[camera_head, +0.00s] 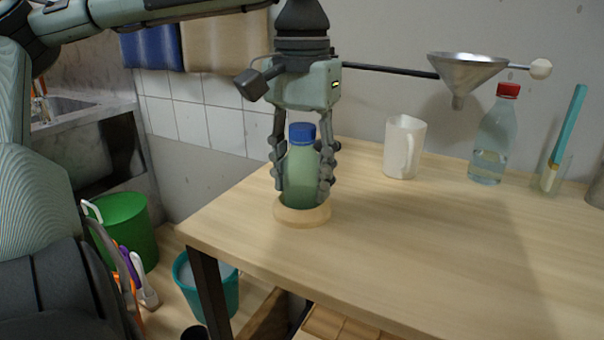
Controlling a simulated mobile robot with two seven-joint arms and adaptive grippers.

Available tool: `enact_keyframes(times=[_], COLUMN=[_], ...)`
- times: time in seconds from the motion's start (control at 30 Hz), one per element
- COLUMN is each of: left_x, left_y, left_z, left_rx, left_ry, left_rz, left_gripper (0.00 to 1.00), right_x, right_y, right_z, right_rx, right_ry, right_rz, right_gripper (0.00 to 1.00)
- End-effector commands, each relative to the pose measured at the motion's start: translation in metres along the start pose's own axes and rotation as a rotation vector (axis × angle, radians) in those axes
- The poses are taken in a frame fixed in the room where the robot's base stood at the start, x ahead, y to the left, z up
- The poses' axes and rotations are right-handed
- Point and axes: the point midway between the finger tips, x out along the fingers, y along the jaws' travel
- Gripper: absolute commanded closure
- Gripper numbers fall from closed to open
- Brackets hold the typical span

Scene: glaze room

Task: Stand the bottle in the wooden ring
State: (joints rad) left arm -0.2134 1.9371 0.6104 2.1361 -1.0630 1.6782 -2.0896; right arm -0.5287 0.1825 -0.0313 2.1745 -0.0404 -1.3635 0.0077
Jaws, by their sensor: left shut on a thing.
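A green bottle with a blue cap (301,168) stands upright at the left part of the wooden table. Its lower end is within the outline of the pale wooden ring (302,216), which lies on the table top; the ring's front rim hides the bottle's base, so I cannot tell whether it touches the table. My left gripper (303,180) comes down from above, with its fingers shut on the bottle's two sides. My right gripper is not in view.
A white mug (404,147), a clear bottle with a red cap (495,135) and a glass with a teal brush (553,172) stand along the back. A metal funnel (467,72) hangs above them. The table's (430,250) middle and front are clear. Buckets (126,228) stand below left.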

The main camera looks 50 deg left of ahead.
Motion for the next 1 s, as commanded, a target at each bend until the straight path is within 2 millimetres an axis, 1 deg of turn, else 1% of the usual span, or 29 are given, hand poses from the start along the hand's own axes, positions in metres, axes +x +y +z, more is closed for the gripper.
enact_keyframes(times=[0.13, 0.3, 0.33, 0.4, 0.5, 0.83, 0.87, 0.93, 1.0], left_x=[-0.001, 0.002, 0.002, 0.002, 0.002, -0.001, -0.003, -0.011, -0.023], left_y=[0.0, 0.0, 0.0, 0.0, 0.0, 0.0, 0.0, 0.0, 0.0], left_z=[0.0, 0.0, 0.0, 0.0, 0.0, 0.0, 0.0, -0.001, -0.001], left_rx=[0.0, 0.0, 0.0, 0.0, 0.0, 0.0, 0.0, -0.001, -0.002], left_ry=[0.001, 0.001, 0.001, 0.001, 0.001, 0.001, 0.0, 0.003, 0.005], left_rz=[0.0, 0.0, 0.0, 0.0, 0.0, 0.0, 0.0, -0.001, -0.001], left_gripper=[0.93, 0.93, 0.55, 0.46, 0.35, 0.35, 0.35, 0.35, 0.35], right_x=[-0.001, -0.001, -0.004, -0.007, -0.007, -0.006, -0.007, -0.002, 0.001], right_y=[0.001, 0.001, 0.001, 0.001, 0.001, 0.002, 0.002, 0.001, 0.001], right_z=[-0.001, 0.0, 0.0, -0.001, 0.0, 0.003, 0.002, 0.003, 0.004], right_rx=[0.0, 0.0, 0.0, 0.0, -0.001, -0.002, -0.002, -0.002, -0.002], right_ry=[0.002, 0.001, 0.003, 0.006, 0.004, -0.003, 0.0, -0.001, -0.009], right_rz=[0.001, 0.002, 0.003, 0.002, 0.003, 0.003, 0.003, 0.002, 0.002], right_gripper=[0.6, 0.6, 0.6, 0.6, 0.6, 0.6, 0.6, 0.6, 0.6])
